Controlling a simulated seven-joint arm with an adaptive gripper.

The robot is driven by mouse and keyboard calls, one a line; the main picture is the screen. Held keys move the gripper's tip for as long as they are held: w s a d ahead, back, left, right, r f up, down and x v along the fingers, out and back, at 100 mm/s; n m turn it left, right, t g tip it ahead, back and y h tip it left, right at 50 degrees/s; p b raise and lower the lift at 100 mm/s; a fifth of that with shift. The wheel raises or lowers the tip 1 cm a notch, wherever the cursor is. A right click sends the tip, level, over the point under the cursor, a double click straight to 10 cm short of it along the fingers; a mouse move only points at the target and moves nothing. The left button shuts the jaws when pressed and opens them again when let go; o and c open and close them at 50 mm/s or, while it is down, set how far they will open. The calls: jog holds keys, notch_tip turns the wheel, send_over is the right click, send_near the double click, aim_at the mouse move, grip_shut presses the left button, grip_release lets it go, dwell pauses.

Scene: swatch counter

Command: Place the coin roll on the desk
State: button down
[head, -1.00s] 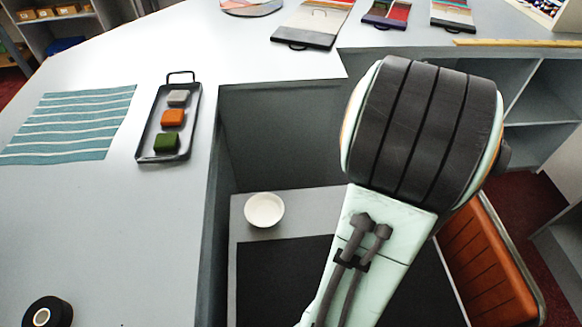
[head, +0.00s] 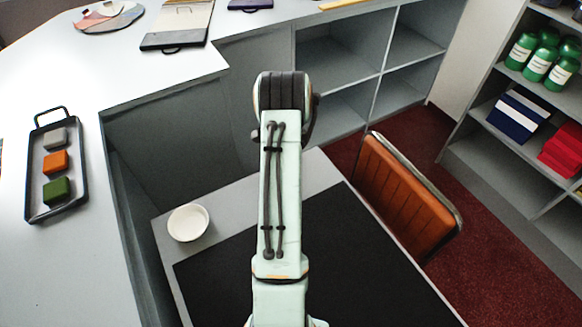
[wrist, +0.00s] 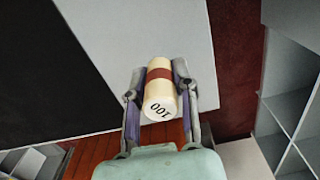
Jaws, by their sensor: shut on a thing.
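The coin roll (wrist: 160,93) is a cream cylinder with a red-brown band, and its near end is marked "100". My gripper (wrist: 157,76) is shut on it, with one finger on each side. In the wrist view the roll appears over the desk (wrist: 150,32), close to its edge; its height above the surface is hard to tell. In the head view the grey desk (head: 172,258) carries a black mat (head: 215,285). My arm hides the gripper and the roll there.
A white bowl (head: 188,223) stands on the desk's left part. An orange chair (head: 405,195) is at the desk's right edge. A higher white counter (head: 100,240) with a tray of blocks (head: 30,211) lies left. Cubby shelves (head: 340,75) stand behind. Bare grey desk shows around the mat.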

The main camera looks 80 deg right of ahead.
jog(key=shift+d+f, duration=0.25)
jog(key=shift+f, duration=0.1)
jog(key=shift+w+d+f, duration=0.1)
jog(key=shift+d+f, duration=0.1)
jog(key=shift+f, duration=1.5)
jog(key=c, duration=0.9)
grip_release()
jog(key=shift+f, duration=0.15)
